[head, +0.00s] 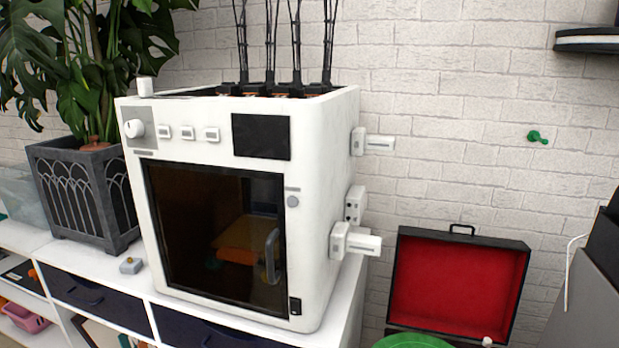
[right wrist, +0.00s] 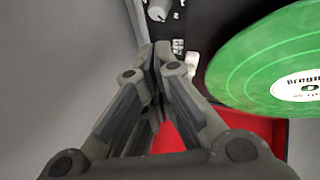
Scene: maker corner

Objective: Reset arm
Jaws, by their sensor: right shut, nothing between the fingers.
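My right gripper (right wrist: 157,58) shows in the right wrist view with its fingers together and nothing between them. It is beside a green record (right wrist: 255,65) with a white label. The green record also shows at the bottom edge of the head view (head: 412,342). Near the fingertips is a dark surface with a small white part (right wrist: 158,9), likely part of the record player. Neither gripper shows in the head view.
A white 3D printer (head: 325,210) with a closed tinted door stands on a white shelf unit (head: 75,262). A black case (head: 517,262) with a red-lined open lid is to its right. A potted plant (head: 85,195) stands at left. A green wall hook (head: 537,137) is on the brick wall.

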